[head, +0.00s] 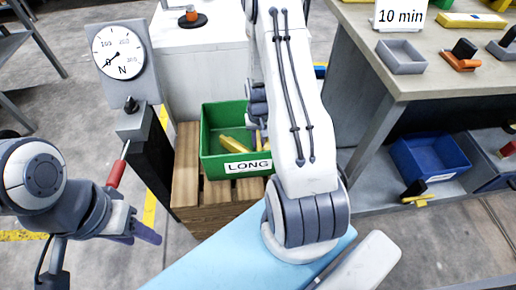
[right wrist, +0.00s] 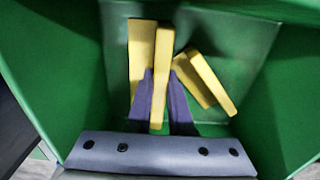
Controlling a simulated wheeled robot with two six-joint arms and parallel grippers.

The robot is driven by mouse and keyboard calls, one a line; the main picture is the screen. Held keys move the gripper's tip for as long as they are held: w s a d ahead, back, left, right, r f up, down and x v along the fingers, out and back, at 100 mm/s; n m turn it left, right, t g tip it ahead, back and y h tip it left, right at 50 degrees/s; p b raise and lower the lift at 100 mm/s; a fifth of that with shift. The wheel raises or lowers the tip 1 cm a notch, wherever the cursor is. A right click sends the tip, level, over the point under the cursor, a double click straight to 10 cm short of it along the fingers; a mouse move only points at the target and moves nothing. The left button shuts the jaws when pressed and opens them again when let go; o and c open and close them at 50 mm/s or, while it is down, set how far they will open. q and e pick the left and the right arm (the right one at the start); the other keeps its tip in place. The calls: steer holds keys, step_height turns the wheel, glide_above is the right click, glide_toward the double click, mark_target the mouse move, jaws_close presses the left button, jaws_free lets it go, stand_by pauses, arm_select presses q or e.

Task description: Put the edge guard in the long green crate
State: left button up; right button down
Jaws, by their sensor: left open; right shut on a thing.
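The long green crate (head: 212,118), labelled LONG, stands on a wooden pallet left of centre in the head view. Its green wall (right wrist: 55,70) fills the right wrist view. My right gripper (right wrist: 160,95) is shut on a yellow edge guard (right wrist: 162,65), which points away from it over the crate's floor. I cannot tell whether the guard touches the floor. In the head view my right arm hides much of the crate and that gripper's fingertips. My left gripper (head: 142,235) is open and empty, left of the pallet.
Other yellow pieces (right wrist: 141,48) lie in the crate, including a pair to the right (right wrist: 208,80). A force gauge (head: 119,52) on a dark stand is left of the crate. A blue crate (head: 428,155) sits under the workbench (head: 410,75) at right.

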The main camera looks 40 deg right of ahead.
mark_target(258, 140)
steer(key=shift+f+b, duration=0.4)
steer(key=shift+f, duration=1.25)
steer(key=shift+f, duration=0.2)
steer(key=c, duration=0.8)
jaws_free()
step_height(258, 140, up, 11)
steer(key=p, duration=0.3)
steer(key=shift+r+p, duration=0.1)
steer(key=shift+p, duration=0.2)
steer(key=shift+a+r, duration=0.1)
steer(key=shift+r, duration=0.55)
